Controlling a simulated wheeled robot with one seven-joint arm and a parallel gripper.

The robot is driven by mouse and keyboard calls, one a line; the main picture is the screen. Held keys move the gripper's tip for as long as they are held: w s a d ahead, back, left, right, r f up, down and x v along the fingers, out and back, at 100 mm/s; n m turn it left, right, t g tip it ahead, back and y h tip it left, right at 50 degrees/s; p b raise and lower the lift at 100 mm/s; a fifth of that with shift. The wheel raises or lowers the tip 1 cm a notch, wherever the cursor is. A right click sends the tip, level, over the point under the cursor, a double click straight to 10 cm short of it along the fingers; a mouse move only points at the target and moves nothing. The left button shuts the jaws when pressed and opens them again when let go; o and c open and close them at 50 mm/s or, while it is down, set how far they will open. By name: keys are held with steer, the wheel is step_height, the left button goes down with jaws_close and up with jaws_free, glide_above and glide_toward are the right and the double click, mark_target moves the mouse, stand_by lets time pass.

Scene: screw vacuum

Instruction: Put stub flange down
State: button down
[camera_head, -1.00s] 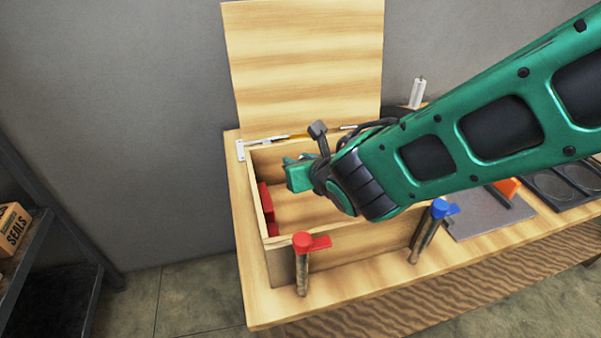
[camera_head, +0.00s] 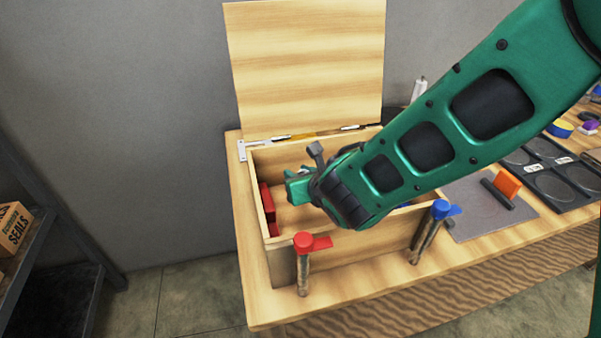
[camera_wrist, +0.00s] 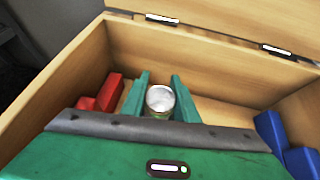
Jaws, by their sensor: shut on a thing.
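The stub flange (camera_wrist: 160,99) is a small round metal piece with a pale, shiny top. It sits between the two green fingers of my gripper (camera_wrist: 160,95) in the wrist view, and the fingers are shut on it. In the head view my gripper (camera_head: 298,187) is at the open wooden box (camera_head: 285,248), over or inside its left half. My own arm hides the flange and much of the box's inside in the head view. I cannot tell whether the flange touches the box floor.
Red blocks (camera_wrist: 100,94) stand at the box's left end and blue blocks (camera_wrist: 285,145) at its right end. The lid (camera_head: 305,65) is open at the back. A red-topped clamp (camera_head: 303,262) and a blue-topped clamp (camera_head: 430,230) stand at the front wall.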

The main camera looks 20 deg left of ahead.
steer(key=shift+f, duration=0.55)
steer(key=c, duration=1.4)
jaws_free()
steer(key=shift+r, duration=0.15)
steer(key=shift+r, duration=0.35)
steer(key=v, duration=1.2)
